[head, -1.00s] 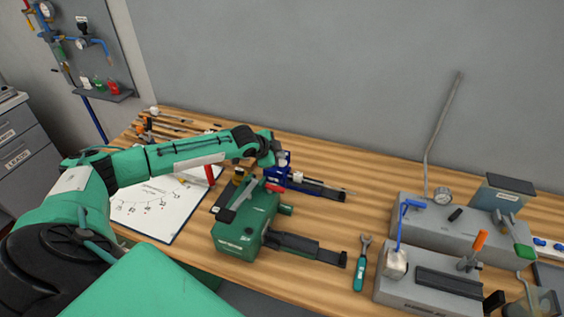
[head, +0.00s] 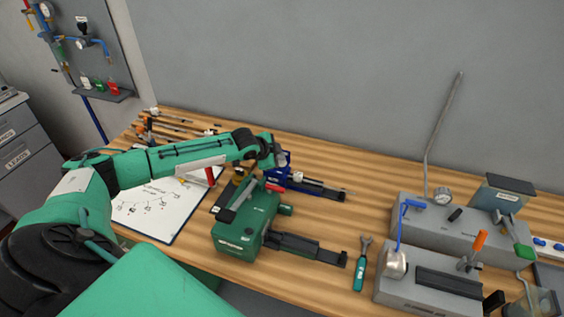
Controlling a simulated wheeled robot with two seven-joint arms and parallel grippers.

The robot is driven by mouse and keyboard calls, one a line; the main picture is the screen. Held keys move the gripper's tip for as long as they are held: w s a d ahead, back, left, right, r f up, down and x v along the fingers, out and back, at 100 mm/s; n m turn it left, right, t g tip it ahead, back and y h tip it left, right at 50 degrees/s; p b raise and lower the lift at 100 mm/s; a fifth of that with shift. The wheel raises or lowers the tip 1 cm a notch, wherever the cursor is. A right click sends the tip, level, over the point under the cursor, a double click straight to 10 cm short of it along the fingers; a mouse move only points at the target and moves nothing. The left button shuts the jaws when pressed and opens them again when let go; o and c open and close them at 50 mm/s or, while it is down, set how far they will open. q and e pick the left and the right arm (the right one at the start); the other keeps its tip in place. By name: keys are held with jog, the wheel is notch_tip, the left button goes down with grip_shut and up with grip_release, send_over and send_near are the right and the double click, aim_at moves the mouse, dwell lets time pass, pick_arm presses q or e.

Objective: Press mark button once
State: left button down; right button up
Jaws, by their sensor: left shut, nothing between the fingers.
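A green machine (head: 245,228) stands on the wooden bench in the middle of the view. I cannot tell which part is the mark button. My right gripper is not in view.
A white panel (head: 160,215) with a line drawing lies left of the machine. A small teal-handled wrench (head: 361,268) lies to its right. Grey fixtures (head: 430,282) with blue and orange levers fill the right side. Several tools lie at the back left.

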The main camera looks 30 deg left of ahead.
pick_arm(q)
jog(key=shift+f+b, duration=0.3)
jog(key=shift+f, duration=0.45)
dwell(0.7)
jog(key=shift+r, duration=0.1)
jog(key=shift+r+p, duration=1.05)
jog(key=shift+p, duration=0.05)
notch_tip(320, 180, up, 5)
jog(key=p, duration=0.4)
dwell(0.6)
